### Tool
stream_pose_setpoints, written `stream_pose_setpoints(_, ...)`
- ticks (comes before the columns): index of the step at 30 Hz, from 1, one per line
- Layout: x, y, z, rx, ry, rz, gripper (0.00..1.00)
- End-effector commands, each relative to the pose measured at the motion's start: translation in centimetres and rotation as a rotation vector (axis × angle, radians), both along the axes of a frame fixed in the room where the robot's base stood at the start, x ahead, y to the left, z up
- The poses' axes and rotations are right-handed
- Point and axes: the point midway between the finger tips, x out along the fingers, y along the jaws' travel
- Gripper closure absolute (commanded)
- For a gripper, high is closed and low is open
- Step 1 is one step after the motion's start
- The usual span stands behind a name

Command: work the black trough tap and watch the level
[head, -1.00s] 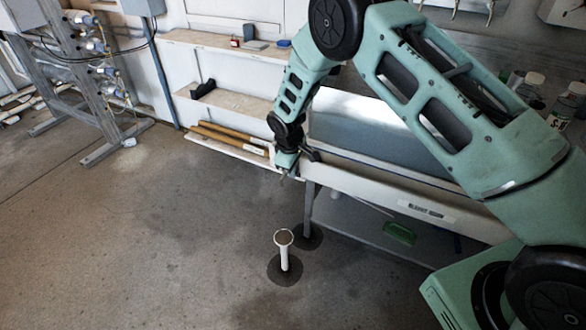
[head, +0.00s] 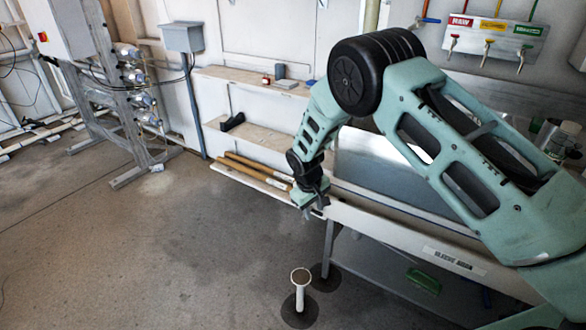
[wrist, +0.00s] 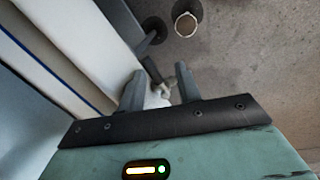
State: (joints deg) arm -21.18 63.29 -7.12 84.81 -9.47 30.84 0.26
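The trough (head: 400,228) is a long pale channel along the wall, with a small label strip on its front. My gripper (head: 318,207) is at its left end, pointing down. In the wrist view my gripper (wrist: 160,78) has its two grey fingers apart. A small dark piece with a pale part, perhaps the black tap (wrist: 151,69), shows in the gap between them. The fingers do not appear closed on it; contact cannot be told. The trough's edge (wrist: 65,45) runs down the left of the wrist view. The water level is not readable.
A white upright pipe (head: 301,285) stands on the floor below the trough end; it also shows in the wrist view (wrist: 186,22). Shelves (head: 265,135) line the wall. Coloured taps on a panel (head: 494,40) hang at upper right.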

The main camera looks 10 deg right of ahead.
Motion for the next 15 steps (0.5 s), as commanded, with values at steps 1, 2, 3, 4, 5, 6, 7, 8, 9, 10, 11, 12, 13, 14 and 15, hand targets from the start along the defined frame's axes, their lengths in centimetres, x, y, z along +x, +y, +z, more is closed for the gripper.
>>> stream_pose_setpoints(1, 0.0, 0.4, -0.2, -0.001, -0.001, -0.075, 0.67)
stream_pose_setpoints(2, -0.1, 0.6, -0.2, -0.002, -0.001, -0.124, 0.67)
stream_pose_setpoints(3, -0.1, 0.9, -0.2, 0.0, -0.002, -0.192, 0.67)
stream_pose_setpoints(4, -0.1, 1.0, -0.2, 0.0, 0.0, -0.243, 0.67)
stream_pose_setpoints(5, -0.1, 1.2, -0.2, 0.0, -0.001, -0.291, 0.67)
stream_pose_setpoints(6, -0.1, 1.5, -0.2, 0.001, -0.001, -0.359, 0.67)
stream_pose_setpoints(7, -0.1, 1.6, -0.3, 0.0, 0.0, -0.411, 0.67)
stream_pose_setpoints(8, -0.1, 1.8, -0.3, 0.0, -0.001, -0.46, 0.67)
stream_pose_setpoints(9, 0.0, 2.0, -0.3, 0.001, -0.001, -0.527, 0.67)
stream_pose_setpoints(10, 0.0, 2.2, -0.3, 0.001, 0.0, -0.579, 0.67)
stream_pose_setpoints(11, 0.1, 2.4, -0.3, 0.001, -0.001, -0.63, 0.67)
stream_pose_setpoints(12, 0.2, 2.6, -0.3, 0.001, -0.001, -0.697, 0.67)
stream_pose_setpoints(13, 0.3, 2.8, -0.4, 0.001, -0.001, -0.749, 0.67)
stream_pose_setpoints(14, 0.3, 2.9, -0.4, 0.001, -0.001, -0.801, 0.67)
stream_pose_setpoints(15, 0.5, 3.1, -0.4, 0.001, -0.001, -0.869, 0.67)
